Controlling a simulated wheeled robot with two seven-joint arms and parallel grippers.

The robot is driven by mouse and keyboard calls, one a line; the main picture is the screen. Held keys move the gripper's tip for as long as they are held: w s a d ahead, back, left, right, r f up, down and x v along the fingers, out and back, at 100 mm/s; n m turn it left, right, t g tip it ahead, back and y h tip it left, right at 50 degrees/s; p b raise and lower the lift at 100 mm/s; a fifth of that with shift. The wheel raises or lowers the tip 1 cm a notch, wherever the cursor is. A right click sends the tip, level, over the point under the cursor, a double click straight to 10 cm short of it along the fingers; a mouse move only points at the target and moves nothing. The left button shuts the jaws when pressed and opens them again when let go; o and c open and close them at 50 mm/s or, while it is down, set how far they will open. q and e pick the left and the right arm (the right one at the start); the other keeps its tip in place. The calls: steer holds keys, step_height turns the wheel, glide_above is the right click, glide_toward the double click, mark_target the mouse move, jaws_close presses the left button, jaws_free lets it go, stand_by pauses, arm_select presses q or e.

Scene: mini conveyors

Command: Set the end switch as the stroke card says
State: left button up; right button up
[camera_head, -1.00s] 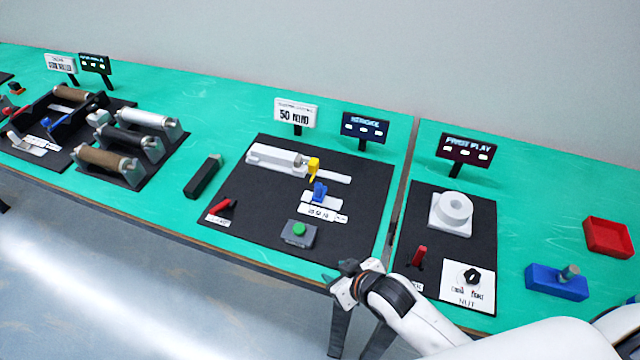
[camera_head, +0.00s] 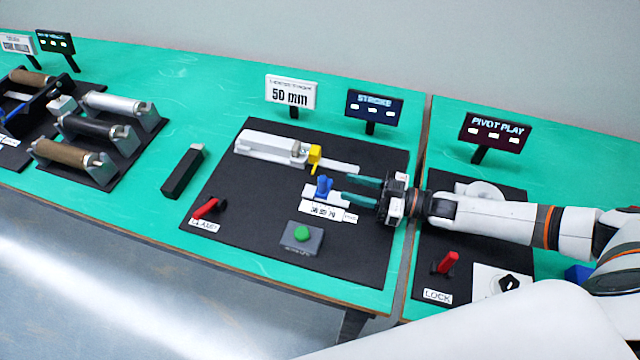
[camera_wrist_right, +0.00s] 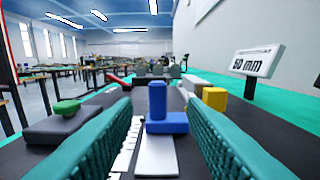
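The stroke card (camera_head: 290,92) reads "50 mm" and stands at the back of the black mat; it also shows in the right wrist view (camera_wrist_right: 256,62). The blue end switch (camera_head: 323,188) sits on a white scale strip (camera_head: 325,211). In the right wrist view the blue switch (camera_wrist_right: 160,112) stands ahead, between my fingers' lines and beyond their tips. My right gripper (camera_head: 360,191) is open and empty, low over the mat, fingers pointing left at the switch. The white cylinder (camera_head: 270,148) with a yellow piece (camera_head: 315,155) lies behind the switch. My left gripper is out of view.
A green button box (camera_head: 302,238) and a red clamp lever (camera_head: 207,209) are at the mat's front. The stroke display (camera_head: 374,106) stands at the back right. A black bar (camera_head: 183,172) lies left of the mat. The pivot play station (camera_head: 447,265) is partly under my right arm.

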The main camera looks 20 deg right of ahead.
mark_target(324, 183)
steer(key=shift+w+f, duration=0.1)
steer(key=shift+f, duration=0.35)
steer(key=shift+a+r, duration=0.15)
steer(key=p+x, duration=0.1)
steer(key=x, duration=0.5)
steer(key=shift+r, duration=0.15)
steer(key=shift+w+a+p, duration=0.2)
steer(key=shift+a+p, duration=0.1)
steer(key=shift+a, duration=0.2)
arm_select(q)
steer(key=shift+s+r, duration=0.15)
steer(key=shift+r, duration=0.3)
arm_select(e)
jaws_close()
